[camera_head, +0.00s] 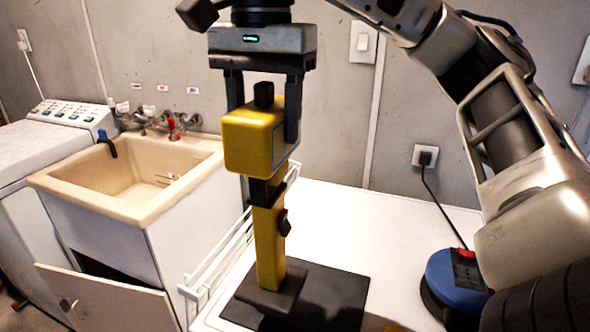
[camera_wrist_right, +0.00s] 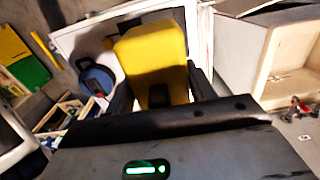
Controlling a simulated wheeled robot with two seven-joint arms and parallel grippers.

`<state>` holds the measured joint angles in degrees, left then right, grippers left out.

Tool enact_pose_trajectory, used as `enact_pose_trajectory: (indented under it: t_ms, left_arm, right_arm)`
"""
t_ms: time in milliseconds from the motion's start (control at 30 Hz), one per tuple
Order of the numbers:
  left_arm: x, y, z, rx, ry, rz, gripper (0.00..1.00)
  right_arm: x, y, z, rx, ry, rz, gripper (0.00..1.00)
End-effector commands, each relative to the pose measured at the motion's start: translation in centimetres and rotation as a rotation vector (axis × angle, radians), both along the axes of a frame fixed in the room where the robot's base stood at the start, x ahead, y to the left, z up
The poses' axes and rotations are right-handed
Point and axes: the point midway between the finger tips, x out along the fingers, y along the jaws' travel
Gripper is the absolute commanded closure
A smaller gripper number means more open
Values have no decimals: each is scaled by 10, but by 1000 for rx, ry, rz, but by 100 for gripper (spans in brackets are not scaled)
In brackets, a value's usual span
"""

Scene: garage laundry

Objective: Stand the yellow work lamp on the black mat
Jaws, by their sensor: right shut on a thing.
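The yellow work lamp (camera_head: 252,142) is upright, with a black foot (camera_head: 272,290) at its lower end. My right gripper (camera_head: 264,120) points down and is shut on the lamp's yellow head, one finger on each side. In the right wrist view the lamp's head (camera_wrist_right: 155,55) sits between the fingers. The black mat (camera_head: 338,292) lies on the white top. The lamp's foot is over the mat's left part; I cannot tell whether it touches. My left gripper is not in view.
A blue round device (camera_head: 452,280) with a red button stands right of the mat, near my right arm. A white rail (camera_head: 235,245) edges the worktop (camera_head: 345,215) on the left. Beyond it are a beige sink (camera_head: 90,185) and a washing machine (camera_head: 40,150). The worktop behind the mat is clear.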

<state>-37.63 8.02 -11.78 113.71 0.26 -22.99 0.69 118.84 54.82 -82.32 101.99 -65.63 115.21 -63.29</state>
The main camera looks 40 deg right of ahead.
Motion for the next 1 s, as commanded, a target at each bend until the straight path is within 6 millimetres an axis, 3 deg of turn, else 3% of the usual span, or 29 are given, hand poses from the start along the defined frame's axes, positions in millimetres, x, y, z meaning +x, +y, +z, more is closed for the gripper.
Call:
enact_pose_trajectory:
  t_ms: [100, 267, 467, 700, 1000]
  left_arm:
    - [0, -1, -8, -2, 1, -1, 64]
    - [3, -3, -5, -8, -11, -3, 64]
    - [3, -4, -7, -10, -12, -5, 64]
    - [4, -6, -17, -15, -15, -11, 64]
    - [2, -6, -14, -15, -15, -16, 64]
  right_arm:
    - [-4, -16, -25, 2, 2, -1, 100]
    - [-7, -30, -41, 1, 0, 0, 100]
    - [-8, -38, -50, 2, 0, 1, 100]
    - [-9, -42, -80, 1, 2, 1, 100]
    - [-9, -42, -84, 1, -2, 0, 100]
